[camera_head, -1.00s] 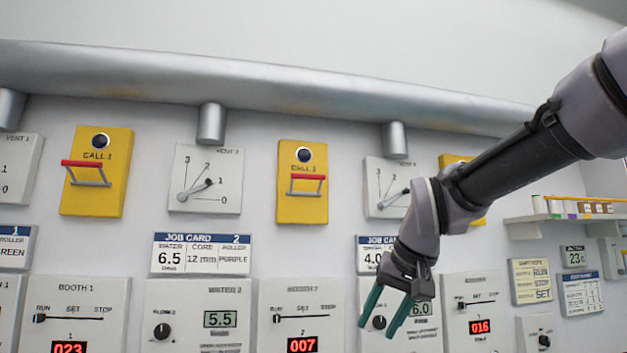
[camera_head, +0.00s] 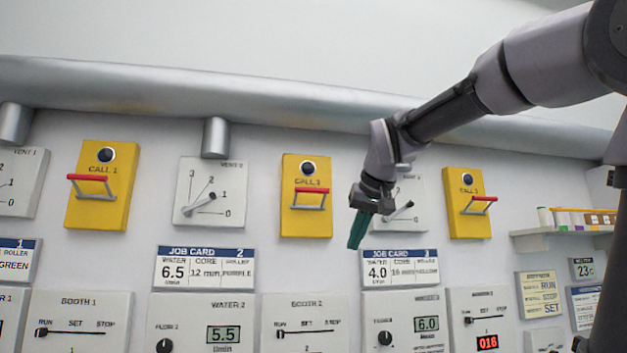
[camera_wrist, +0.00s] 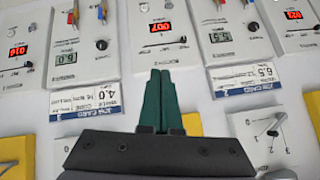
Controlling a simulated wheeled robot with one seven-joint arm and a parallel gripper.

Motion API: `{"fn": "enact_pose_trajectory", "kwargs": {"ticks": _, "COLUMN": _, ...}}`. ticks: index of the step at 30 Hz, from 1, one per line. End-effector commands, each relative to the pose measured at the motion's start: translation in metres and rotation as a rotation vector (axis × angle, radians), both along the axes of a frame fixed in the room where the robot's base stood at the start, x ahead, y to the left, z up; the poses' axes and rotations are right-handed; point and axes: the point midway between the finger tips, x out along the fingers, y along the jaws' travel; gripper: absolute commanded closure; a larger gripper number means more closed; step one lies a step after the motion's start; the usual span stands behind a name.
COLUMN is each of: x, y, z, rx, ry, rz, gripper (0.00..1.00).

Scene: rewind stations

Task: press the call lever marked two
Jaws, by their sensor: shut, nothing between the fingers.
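The call lever two is a red-topped grey bar (camera_head: 311,191) on a yellow panel (camera_head: 306,225) at the middle of the head view, with a dark round lamp above it. The panel's printed label is small. My gripper (camera_head: 356,243) hangs to the right of this panel and lower, pointing down, in front of the wall below vent three. Its green fingers are together and empty, also in the wrist view (camera_wrist: 160,95). The gripper is apart from the lever. The lever is not seen clearly in the wrist view.
Another yellow call panel (camera_head: 104,205) stands at left and a third (camera_head: 469,220) at right. Vent two dial (camera_head: 211,180) is left of the lever; vent three dial (camera_head: 409,222) is partly behind my gripper. Job cards (camera_head: 204,269) and booth panels (camera_head: 304,325) lie below. A shelf (camera_head: 565,240) is at right.

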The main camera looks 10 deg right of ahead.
Motion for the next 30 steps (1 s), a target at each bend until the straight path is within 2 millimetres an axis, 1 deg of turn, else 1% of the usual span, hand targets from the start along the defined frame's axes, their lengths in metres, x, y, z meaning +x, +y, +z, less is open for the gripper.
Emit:
{"fn": "enact_pose_trajectory", "kwargs": {"ticks": 1, "x": 0.017, "y": 0.005, "z": 0.028, "rx": -0.025, "ry": -0.031, "rz": 0.015, "gripper": 1.00}}
{"fn": "enact_pose_trajectory", "kwargs": {"ticks": 2, "x": 0.026, "y": 0.007, "z": 0.043, "rx": -0.040, "ry": -0.049, "rz": 0.022, "gripper": 1.00}}
{"fn": "enact_pose_trajectory", "kwargs": {"ticks": 3, "x": 0.037, "y": 0.010, "z": 0.064, "rx": -0.060, "ry": -0.071, "rz": 0.030, "gripper": 1.00}}
{"fn": "enact_pose_trajectory", "kwargs": {"ticks": 5, "x": 0.053, "y": 0.015, "z": 0.094, "rx": -0.087, "ry": -0.108, "rz": 0.039, "gripper": 1.00}}
{"fn": "enact_pose_trajectory", "kwargs": {"ticks": 6, "x": 0.063, "y": 0.018, "z": 0.114, "rx": -0.106, "ry": -0.134, "rz": 0.046, "gripper": 1.00}}
{"fn": "enact_pose_trajectory", "kwargs": {"ticks": 8, "x": 0.077, "y": 0.024, "z": 0.142, "rx": -0.130, "ry": -0.170, "rz": 0.052, "gripper": 1.00}}
{"fn": "enact_pose_trajectory", "kwargs": {"ticks": 9, "x": 0.086, "y": 0.027, "z": 0.161, "rx": -0.145, "ry": -0.195, "rz": 0.055, "gripper": 1.00}}
{"fn": "enact_pose_trajectory", "kwargs": {"ticks": 12, "x": 0.105, "y": 0.035, "z": 0.202, "rx": -0.176, "ry": -0.252, "rz": 0.056, "gripper": 1.00}}
{"fn": "enact_pose_trajectory", "kwargs": {"ticks": 15, "x": 0.118, "y": 0.041, "z": 0.234, "rx": -0.196, "ry": -0.301, "rz": 0.053, "gripper": 1.00}}
{"fn": "enact_pose_trajectory", "kwargs": {"ticks": 18, "x": 0.127, "y": 0.044, "z": 0.257, "rx": -0.210, "ry": -0.337, "rz": 0.047, "gripper": 1.00}}
{"fn": "enact_pose_trajectory", "kwargs": {"ticks": 21, "x": 0.131, "y": 0.046, "z": 0.271, "rx": -0.217, "ry": -0.359, "rz": 0.043, "gripper": 1.00}}
{"fn": "enact_pose_trajectory", "kwargs": {"ticks": 24, "x": 0.133, "y": 0.047, "z": 0.277, "rx": -0.220, "ry": -0.369, "rz": 0.041, "gripper": 1.00}}
{"fn": "enact_pose_trajectory", "kwargs": {"ticks": 30, "x": 0.133, "y": 0.047, "z": 0.279, "rx": -0.221, "ry": -0.371, "rz": 0.040, "gripper": 1.00}}
